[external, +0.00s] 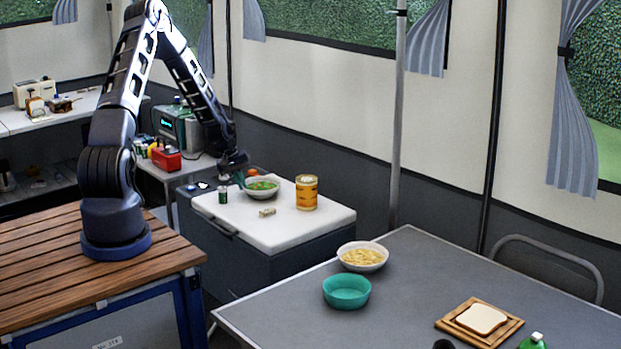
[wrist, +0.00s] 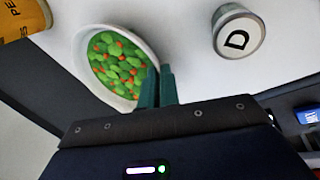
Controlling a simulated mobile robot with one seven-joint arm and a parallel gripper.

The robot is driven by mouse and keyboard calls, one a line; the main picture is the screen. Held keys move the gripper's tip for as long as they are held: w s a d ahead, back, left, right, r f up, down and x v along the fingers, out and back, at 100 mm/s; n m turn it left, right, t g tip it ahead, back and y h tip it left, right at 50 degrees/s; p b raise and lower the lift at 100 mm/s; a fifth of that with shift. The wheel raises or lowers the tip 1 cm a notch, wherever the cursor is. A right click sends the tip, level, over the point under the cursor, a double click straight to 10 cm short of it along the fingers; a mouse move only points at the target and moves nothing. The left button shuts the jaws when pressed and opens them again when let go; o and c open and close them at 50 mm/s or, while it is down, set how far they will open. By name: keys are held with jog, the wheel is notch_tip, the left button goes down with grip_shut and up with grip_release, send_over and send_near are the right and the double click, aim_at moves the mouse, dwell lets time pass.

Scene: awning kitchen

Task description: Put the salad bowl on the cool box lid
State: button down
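The salad bowl (external: 262,187) is white and holds green leaves and red-orange pieces. It is upright on the white cool box lid (external: 235,222), near its back edge; I cannot tell whether it is lifted slightly. It also shows in the wrist view (wrist: 82,55). My gripper (external: 239,180) reaches down at the bowl's left side. In the wrist view its teal fingers (wrist: 158,70) are close together at the bowl's rim, one inside and one outside, and look shut on it. The fingertips' contact is partly hidden.
On the lid are a yellow can (external: 307,194), a small dark green cylinder (external: 222,195) and a small pale item (external: 267,212). The grey table (external: 420,290) holds a pasta bowl (external: 362,257), a teal bowl (external: 346,291) and bread on a board (external: 456,325). The lid's front is clear.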

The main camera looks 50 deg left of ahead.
jog(key=c, duration=1.6)
grip_release()
jog(key=shift+c, duration=0.2)
jog(key=v, duration=1.2)
jog(key=s+d+r+m+y, duration=0.1)
jog(key=s+d+r+m, duration=0.2)
jog(key=s+d+r, duration=0.6)
jog(key=s+d+r+m+y, duration=0.2)
jog(key=s+d+r+m, duration=0.15)
jog(key=d+r, duration=1)
jog(key=s+d+r+m, duration=0.1)
jog(key=s+d+r, duration=0.1)
jog(key=s, duration=0.5)
jog(key=s+d+r+m+t, duration=0.1)
jog(key=s+d+r+m, duration=0.1)
jog(key=s+r, duration=0.3)
jog(key=s+d+r+m+h, duration=0.1)
jog(key=s+d+r+m, duration=0.1)
jog(key=s, duration=0.7)
notch_tip(320, 180, up, 2)
jog(key=shift+s+d+r+t, duration=0.2)
jog(key=shift+d+t, duration=0.1)
jog(key=shift+d, duration=0.35)
